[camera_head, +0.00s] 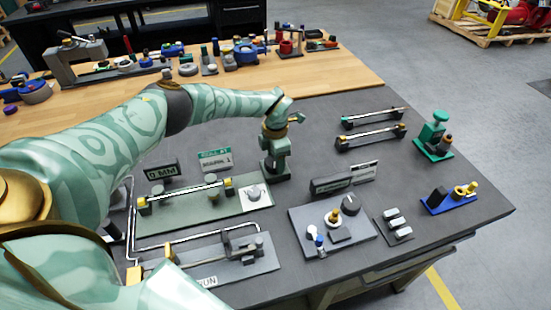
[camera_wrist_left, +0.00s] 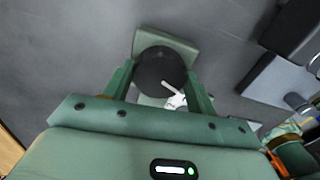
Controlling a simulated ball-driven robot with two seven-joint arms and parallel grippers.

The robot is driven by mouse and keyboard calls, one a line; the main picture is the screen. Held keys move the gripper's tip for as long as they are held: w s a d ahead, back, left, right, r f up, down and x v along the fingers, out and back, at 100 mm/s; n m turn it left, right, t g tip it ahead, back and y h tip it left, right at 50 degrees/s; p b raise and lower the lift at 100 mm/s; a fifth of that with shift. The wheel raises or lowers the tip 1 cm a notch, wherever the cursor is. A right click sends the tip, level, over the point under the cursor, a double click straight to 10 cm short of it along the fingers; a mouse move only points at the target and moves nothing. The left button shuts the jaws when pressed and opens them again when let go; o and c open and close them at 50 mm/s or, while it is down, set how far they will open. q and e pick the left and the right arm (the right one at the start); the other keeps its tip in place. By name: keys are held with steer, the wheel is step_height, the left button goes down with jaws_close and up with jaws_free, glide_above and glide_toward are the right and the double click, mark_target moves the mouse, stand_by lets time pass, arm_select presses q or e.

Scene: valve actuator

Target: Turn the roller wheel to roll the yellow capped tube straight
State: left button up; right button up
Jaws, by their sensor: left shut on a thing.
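My left gripper (camera_head: 275,160) points down at the middle of the dark table. In the left wrist view its two green fingers (camera_wrist_left: 160,85) are on either side of a dark round wheel (camera_wrist_left: 160,70), shut on it. The wheel sits over a pale grey-green base (camera_wrist_left: 178,41), with a small white pointer-like part (camera_wrist_left: 174,95) beside it. A pale tube (camera_head: 185,193) with yellow ends lies on a green plate (camera_head: 205,212), left of the gripper. I cannot tell whether this is the task's tube. The wheel is hidden in the head view. My right gripper is not in view.
A grey panel (camera_head: 350,247) with knobs stands to the right. Two racked rods (camera_head: 370,126) and a green fixture (camera_head: 434,138) are farther back. Dark table surface is clear between them.

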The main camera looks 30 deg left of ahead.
arm_select(q)
steer(key=m, duration=0.5)
steer(key=shift+w+r+m+b, duration=0.1)
steer(key=shift+m+b, duration=0.2)
steer(key=shift+b, duration=0.05)
steer(key=m, duration=0.4)
steer(key=shift+m+b, duration=0.3)
steer(key=m, duration=0.5)
steer(key=shift+b, duration=0.35)
steer(key=m, duration=0.4)
steer(key=shift+m+b, duration=0.3)
steer(key=shift+m, duration=0.1)
steer(key=o, duration=1)
step_height(320, 180, up, 16)
steer(key=p, duration=0.2)
steer(key=shift+s+r+p, duration=0.15)
steer(key=shift+s+p, duration=0.05)
steer(key=shift+p, duration=0.15)
